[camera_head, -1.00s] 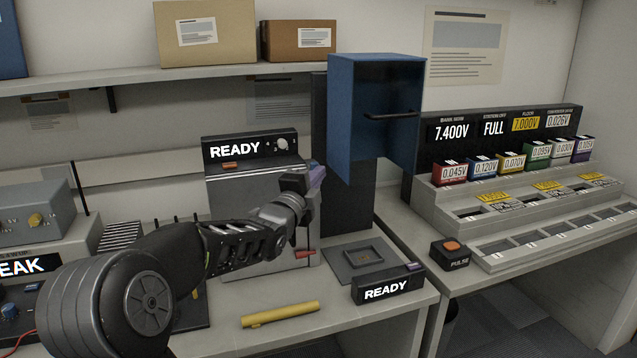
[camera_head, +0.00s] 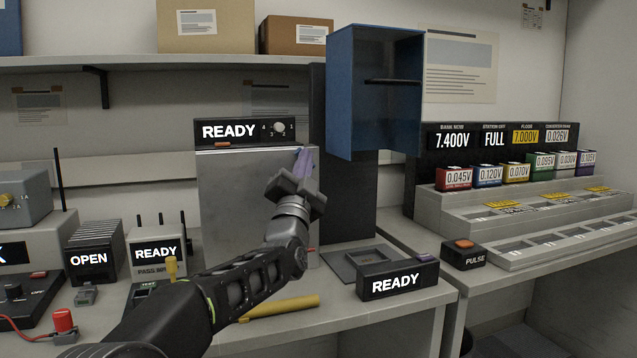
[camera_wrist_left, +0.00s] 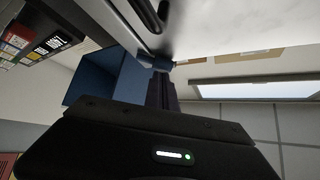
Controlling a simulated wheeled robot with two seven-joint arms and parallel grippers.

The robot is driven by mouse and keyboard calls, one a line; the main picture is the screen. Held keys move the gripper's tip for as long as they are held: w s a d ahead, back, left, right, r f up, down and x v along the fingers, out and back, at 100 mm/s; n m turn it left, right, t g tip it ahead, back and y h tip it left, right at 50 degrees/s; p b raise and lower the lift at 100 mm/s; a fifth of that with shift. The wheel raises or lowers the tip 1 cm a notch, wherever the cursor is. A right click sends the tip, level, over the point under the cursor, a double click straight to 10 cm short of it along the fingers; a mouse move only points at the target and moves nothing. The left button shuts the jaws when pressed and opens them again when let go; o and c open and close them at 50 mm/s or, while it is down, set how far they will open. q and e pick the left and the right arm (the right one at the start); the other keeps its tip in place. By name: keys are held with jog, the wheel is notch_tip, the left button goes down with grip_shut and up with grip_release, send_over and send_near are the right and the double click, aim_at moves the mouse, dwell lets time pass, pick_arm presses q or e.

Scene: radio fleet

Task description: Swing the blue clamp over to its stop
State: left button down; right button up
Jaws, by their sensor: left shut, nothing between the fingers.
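A small violet-blue piece (camera_head: 304,162), which looks like the blue clamp, stands at the upper right edge of the grey cabinet front (camera_head: 245,205) under a READY display. My left gripper (camera_head: 299,184) is just below it, shut with nothing held, and covers its lower part. In the left wrist view, the shut fingers (camera_wrist_left: 162,93) point at a small blue piece (camera_wrist_left: 152,62) beside the grey panel. I cannot tell whether they touch it. The stop cannot be made out. My right gripper is not in view.
A large blue box (camera_head: 370,95) with a black bar is at the right of the cabinet. A READY block (camera_head: 397,281), a flat grey tray (camera_head: 345,262) and a yellow rod (camera_head: 285,308) are on the bench. A PULSE button (camera_head: 463,255) is on the right bench.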

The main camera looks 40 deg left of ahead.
pick_arm(q)
jog(key=n+g+y+b, duration=0.1)
jog(key=n+y, duration=0.2)
jog(key=f+n+g+y+b, duration=0.1)
jog(key=n+g+y+b, duration=0.1)
jog(key=n+y, duration=0.1)
jog(key=f+n+g+y+b, duration=0.1)
jog(key=n+y, duration=0.1)
jog(key=n, duration=0.3)
jog(key=shift+s+a+g+y+b, duration=0.3)
jog(key=shift+y+b, duration=0.05)
jog(key=shift+y, duration=0.05)
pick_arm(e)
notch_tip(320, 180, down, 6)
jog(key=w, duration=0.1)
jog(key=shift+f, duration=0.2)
